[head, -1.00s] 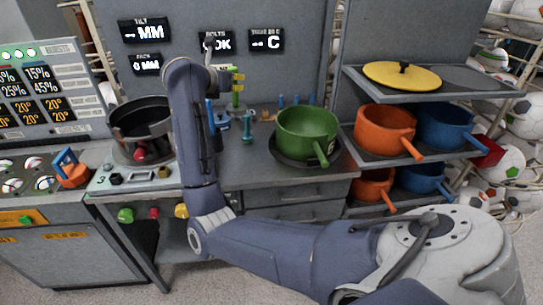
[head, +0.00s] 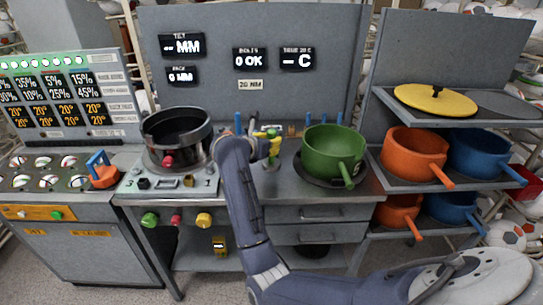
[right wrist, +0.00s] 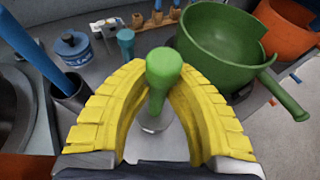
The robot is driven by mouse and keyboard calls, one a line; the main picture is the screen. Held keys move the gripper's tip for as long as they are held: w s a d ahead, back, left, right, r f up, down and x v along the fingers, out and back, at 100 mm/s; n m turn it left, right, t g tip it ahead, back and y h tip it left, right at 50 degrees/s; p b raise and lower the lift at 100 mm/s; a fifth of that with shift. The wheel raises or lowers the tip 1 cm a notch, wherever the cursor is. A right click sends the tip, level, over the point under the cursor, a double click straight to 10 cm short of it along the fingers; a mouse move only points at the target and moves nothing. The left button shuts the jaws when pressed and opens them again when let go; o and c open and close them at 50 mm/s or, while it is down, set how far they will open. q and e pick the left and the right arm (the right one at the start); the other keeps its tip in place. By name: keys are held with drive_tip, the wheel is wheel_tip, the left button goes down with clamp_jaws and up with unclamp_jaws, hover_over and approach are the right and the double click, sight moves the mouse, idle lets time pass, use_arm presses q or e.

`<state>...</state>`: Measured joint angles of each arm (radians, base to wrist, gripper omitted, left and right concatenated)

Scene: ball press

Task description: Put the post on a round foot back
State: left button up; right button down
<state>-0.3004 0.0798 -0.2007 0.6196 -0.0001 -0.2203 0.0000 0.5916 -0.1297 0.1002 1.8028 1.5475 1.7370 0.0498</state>
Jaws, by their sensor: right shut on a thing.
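The post with a green rounded head (right wrist: 163,72) stands between the yellow fingers of my right gripper (right wrist: 160,95) in the right wrist view. Its stem narrows downward toward a pale round foot (right wrist: 155,122), partly hidden by the fingers. My right gripper is shut on the post. I cannot tell whether the foot touches the bench. My left gripper is not in view.
A green pot (head: 333,150) stands close right of the gripper, its handle toward the front. A dark pot (head: 178,130) stands left. A blue lidded jar (right wrist: 75,48), a teal post (right wrist: 126,42) and a blue-handled tool in a dark cup (right wrist: 68,88) are near. Shelves hold orange pans (head: 413,152).

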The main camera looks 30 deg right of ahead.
sight(271, 163)
drive_tip(key=shift+f, duration=2.7)
drive_tip(key=shift+f, duration=0.1)
drive_tip(key=c, duration=1.3)
unclamp_jaws()
drive_tip(key=shift+a, duration=0.15)
drive_tip(key=shift+v, duration=2.65)
